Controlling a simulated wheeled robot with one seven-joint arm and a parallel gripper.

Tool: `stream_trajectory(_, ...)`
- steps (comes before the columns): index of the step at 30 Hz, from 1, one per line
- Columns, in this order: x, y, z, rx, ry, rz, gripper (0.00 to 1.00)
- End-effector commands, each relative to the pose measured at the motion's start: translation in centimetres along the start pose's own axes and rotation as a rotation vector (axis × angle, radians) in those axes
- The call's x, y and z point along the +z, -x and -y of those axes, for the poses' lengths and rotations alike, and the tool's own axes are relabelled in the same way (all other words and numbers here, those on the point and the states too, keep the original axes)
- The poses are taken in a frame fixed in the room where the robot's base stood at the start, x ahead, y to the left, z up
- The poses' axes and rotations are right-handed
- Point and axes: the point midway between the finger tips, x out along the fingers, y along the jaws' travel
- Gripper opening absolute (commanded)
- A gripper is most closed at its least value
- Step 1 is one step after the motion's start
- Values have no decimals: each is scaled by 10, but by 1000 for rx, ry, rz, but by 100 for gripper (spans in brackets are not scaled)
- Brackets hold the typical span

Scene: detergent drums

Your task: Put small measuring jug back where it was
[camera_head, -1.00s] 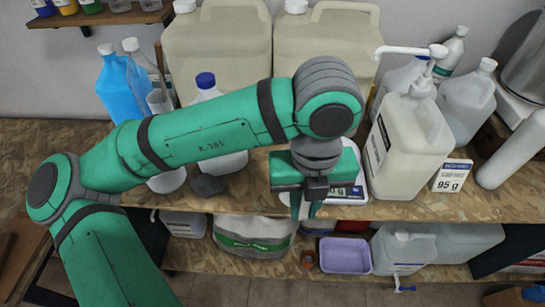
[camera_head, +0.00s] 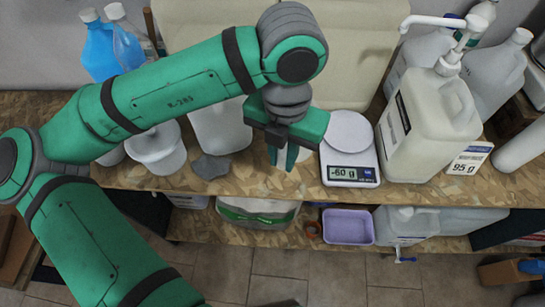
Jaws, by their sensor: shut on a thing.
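My gripper (camera_head: 283,157) points down above the wooden shelf top, just left of the white scale (camera_head: 350,163). Its green fingers are closed on the small measuring jug (camera_head: 302,154), which is mostly hidden behind the fingers and wrist; only a pale bit shows. The scale's round pan is empty and its display reads -60 g. A grey flat patch (camera_head: 210,167) lies on the shelf top to the left of my gripper.
A large cream pump jug (camera_head: 427,125) and a 95 g card (camera_head: 467,160) stand right of the scale. Big drums stand behind. A lilac tray (camera_head: 347,227) sits on the lower shelf.

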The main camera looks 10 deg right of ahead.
Motion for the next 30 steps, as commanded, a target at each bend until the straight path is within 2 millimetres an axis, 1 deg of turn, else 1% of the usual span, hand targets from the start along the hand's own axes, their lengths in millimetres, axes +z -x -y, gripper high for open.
stream_trajectory(3,10,-20,-14,-1,4,-2,0)
stream_trajectory(6,18,-34,-23,-1,3,-2,0)
stream_trajectory(9,23,-44,-29,-1,1,-1,0)
stream_trajectory(16,30,-56,-37,-1,2,-1,0)
stream_trajectory(18,32,-64,-40,-1,3,0,0)
stream_trajectory(21,32,-78,-40,-1,2,-1,0)
stream_trajectory(24,32,-87,-39,-1,1,0,0)
stream_trajectory(30,32,-90,-39,0,1,1,0)
